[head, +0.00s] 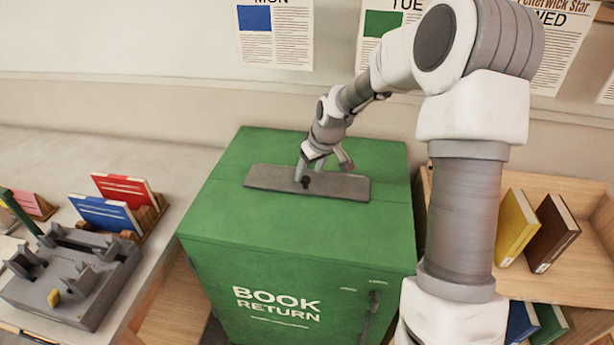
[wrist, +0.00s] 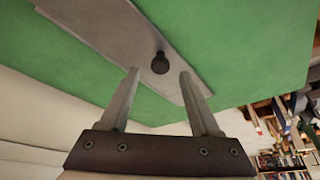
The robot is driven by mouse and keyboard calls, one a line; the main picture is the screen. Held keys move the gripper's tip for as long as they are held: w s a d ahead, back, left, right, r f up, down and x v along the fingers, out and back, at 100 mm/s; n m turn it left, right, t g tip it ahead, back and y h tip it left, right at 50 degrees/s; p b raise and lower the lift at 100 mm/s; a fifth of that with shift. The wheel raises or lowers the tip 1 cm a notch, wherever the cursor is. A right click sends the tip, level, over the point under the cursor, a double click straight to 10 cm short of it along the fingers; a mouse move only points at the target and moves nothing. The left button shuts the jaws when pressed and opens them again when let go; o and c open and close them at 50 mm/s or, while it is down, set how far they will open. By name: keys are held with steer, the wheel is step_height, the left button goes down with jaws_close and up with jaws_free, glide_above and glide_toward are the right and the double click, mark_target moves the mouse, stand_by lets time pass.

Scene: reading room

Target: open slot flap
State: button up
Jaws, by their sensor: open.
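The slot flap (head: 340,186) is a long grey plate lying on top of the green book return box (head: 270,225). It looks shut. A small dark knob (head: 306,181) stands at its middle. In the wrist view the flap (wrist: 105,28) crosses the green top, and the knob (wrist: 160,63) shows beyond and between my fingertips. My gripper (head: 322,164) is over the flap by the knob; in the wrist view my gripper (wrist: 159,72) is open and its fingers hold nothing. I cannot tell whether a finger touches the flap.
On the left, a counter holds a grey device (head: 75,275), a red book (head: 125,188) and a blue book (head: 105,214). On the right, a wooden shelf (head: 555,280) holds a yellow book (head: 515,228) and a brown book (head: 553,234). The wall with posted sheets stands behind the box.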

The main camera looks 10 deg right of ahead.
mark_target(306, 179)
steer(key=shift+x, duration=1.55)
jaws_close()
